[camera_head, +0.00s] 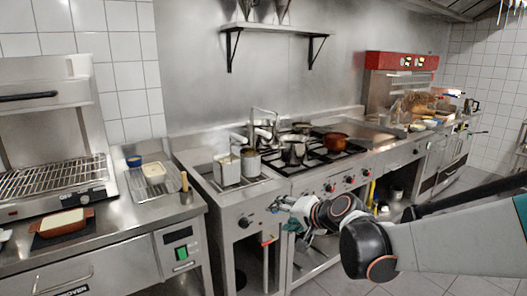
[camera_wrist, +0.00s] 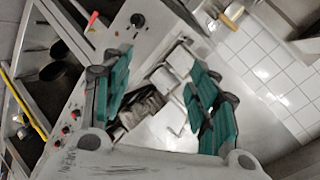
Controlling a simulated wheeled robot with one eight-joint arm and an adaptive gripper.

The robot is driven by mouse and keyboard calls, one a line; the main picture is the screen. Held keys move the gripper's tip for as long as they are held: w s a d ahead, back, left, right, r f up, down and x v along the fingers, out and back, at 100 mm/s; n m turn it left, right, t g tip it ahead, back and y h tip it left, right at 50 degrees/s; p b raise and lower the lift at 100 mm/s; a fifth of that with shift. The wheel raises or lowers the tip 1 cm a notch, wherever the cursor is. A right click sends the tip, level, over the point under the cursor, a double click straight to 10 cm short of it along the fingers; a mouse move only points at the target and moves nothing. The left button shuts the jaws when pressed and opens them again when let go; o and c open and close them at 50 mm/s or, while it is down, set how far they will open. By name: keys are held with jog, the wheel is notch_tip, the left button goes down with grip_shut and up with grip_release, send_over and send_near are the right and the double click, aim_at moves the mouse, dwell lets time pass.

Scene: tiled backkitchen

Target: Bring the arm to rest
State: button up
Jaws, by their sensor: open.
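My arm (camera_head: 430,238) reaches in from the right edge of the head view, in front of the counter. My gripper (camera_head: 288,212) is at its far end, in front of the front panel of the fryer. In the wrist view my gripper (camera_wrist: 163,98) shows its two green finger pads spread wide apart. Nothing is held between them. The small fingertip details are hard to make out in the head view.
The stove carries a steel pot (camera_head: 293,152) and a red-brown pot (camera_head: 335,141). Fryer baskets (camera_head: 227,170) stand left of it. A worktop at left holds a white container (camera_head: 154,172) and a filled dish (camera_head: 62,222). Floor shows at lower right.

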jog(key=s+d+n+g+h, duration=0.1)
jog(key=s+d, duration=0.3)
jog(key=s, duration=0.6)
jog(key=s+d+f+n+g+h, duration=0.1)
jog(key=s+d+n+h, duration=0.2)
jog(key=s, duration=0.7)
jog(key=s+d+n+g+h, duration=0.1)
jog(key=s+d+n+h, duration=0.1)
jog(key=s+d, duration=0.5)
jog(key=s, duration=0.3)
jog(key=shift+s+f+h, duration=0.15)
jog(key=shift+f+h, duration=0.1)
jog(key=shift+h, duration=0.15)
